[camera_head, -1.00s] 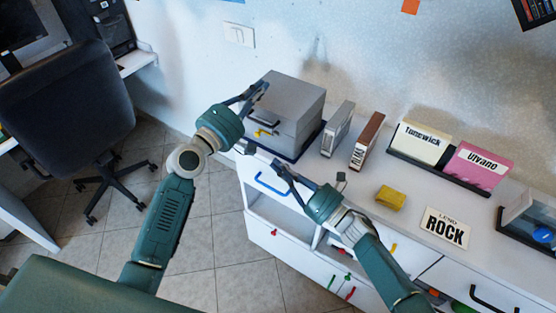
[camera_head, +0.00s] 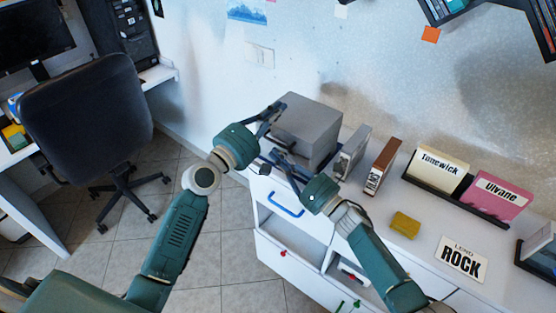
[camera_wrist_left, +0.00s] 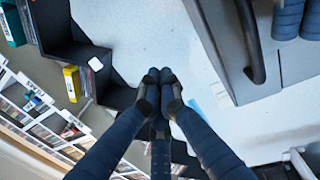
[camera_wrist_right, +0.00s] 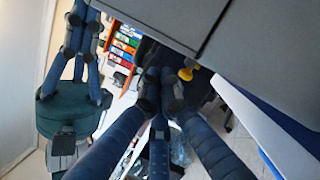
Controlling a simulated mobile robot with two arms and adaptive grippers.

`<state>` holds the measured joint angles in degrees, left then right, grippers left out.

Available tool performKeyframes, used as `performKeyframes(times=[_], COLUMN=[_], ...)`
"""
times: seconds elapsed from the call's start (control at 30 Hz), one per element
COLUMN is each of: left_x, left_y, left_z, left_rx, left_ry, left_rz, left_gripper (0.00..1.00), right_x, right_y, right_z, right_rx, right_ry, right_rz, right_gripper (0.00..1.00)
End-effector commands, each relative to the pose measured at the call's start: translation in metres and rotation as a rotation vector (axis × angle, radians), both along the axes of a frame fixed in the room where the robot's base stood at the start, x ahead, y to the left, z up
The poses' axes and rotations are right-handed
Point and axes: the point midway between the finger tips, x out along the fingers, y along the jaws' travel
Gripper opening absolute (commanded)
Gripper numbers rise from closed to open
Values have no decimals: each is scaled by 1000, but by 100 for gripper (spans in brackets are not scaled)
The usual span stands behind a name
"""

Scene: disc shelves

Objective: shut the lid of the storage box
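The grey storage box (camera_head: 312,122) stands at the left end of the white cabinet. Its lid lies flat and level on top; a thin seam shows, and I cannot tell if it is fully seated. In the left wrist view, the box (camera_wrist_left: 228,62) shows a dark handle (camera_wrist_left: 252,45) on its front. In the right wrist view the box (camera_wrist_right: 165,18) fills the top, with a yellow part (camera_wrist_right: 187,73) beside it. My left gripper (camera_head: 279,107) is shut and empty at the box's left front edge. My right gripper (camera_head: 268,155) is shut and empty, low in front of the box.
A grey binder (camera_head: 351,152) and a brown binder (camera_head: 382,165) stand just right of the box. A yellow block (camera_head: 405,225), a ROCK card (camera_head: 462,260) and a rack with cream (camera_head: 442,168) and pink (camera_head: 495,194) cases lie farther right. An office chair (camera_head: 85,110) stands left.

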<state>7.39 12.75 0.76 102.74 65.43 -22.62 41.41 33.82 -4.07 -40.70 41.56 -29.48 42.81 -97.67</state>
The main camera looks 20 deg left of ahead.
Motion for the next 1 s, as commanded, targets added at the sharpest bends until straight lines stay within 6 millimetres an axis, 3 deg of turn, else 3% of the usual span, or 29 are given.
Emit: performKeyframes(times=[0.6,0.8,1.0], left_x=[0,0,0], left_y=[0,0,0], left_z=[0,0,0], left_rx=[0,0,0], left_ry=[0,0,0], left_rz=[0,0,0], left_gripper=[0,33,33], right_x=[0,1,1], right_y=[0,0,0], right_z=[14,14,14], right_rx=[1,1,1], right_ry=[-1,-1,0], right_rz=[0,0,-1], right_gripper=[0,0,0])
